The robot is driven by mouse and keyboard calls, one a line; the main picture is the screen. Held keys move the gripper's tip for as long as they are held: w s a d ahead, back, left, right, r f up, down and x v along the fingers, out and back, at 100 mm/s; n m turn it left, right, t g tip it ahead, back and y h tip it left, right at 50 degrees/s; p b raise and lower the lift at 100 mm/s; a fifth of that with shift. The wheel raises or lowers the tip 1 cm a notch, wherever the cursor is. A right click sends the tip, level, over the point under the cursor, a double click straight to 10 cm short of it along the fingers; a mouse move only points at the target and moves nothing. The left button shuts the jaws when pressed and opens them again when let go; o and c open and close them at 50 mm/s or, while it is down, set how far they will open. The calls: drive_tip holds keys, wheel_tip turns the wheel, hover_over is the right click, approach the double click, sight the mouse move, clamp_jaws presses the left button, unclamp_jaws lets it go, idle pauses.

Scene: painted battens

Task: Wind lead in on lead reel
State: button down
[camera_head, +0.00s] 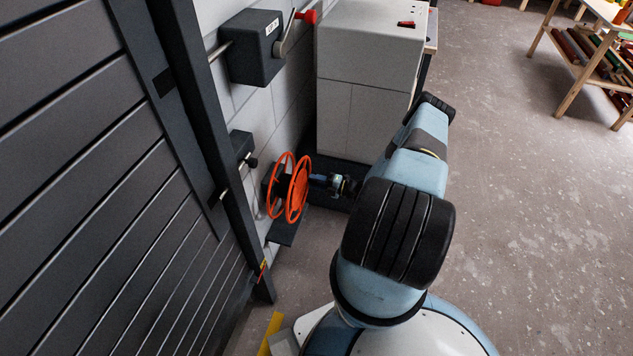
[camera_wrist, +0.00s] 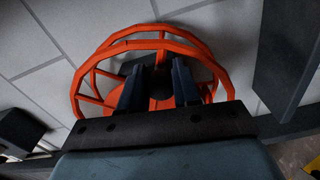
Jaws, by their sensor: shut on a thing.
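The lead reel (camera_head: 298,189) is an orange spoked double wheel mounted low by the grey block wall. It also fills the middle of the wrist view (camera_wrist: 158,44), with its rims curving behind my fingers. My gripper (camera_head: 318,182) reaches the reel's near face from the right. In the wrist view my gripper (camera_wrist: 158,80) has its two dark fingers apart, with a dark part of the reel between them. My gripper is shut on that part, which is mostly hidden by the fingers. I cannot make out any wound lead.
A dark slatted shutter (camera_head: 90,180) and its post stand at left. A grey box with a red-knobbed lever (camera_head: 256,47) is on the wall above the reel. A pale cabinet (camera_head: 368,80) stands behind. Open concrete floor (camera_head: 530,200) lies to the right.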

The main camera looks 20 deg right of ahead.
drive_tip(key=shift+w+d+r, duration=0.15)
drive_tip(key=shift+w, duration=0.15)
drive_tip(key=c, duration=1.2)
unclamp_jaws()
drive_tip(key=o, duration=0.4)
drive_tip(key=shift+s, duration=0.1)
drive_tip(key=shift+s, duration=0.1)
drive_tip(key=v, duration=1.3)
drive_tip(key=shift+s+d+f, duration=0.2)
drive_tip(key=shift+s+d, duration=0.05)
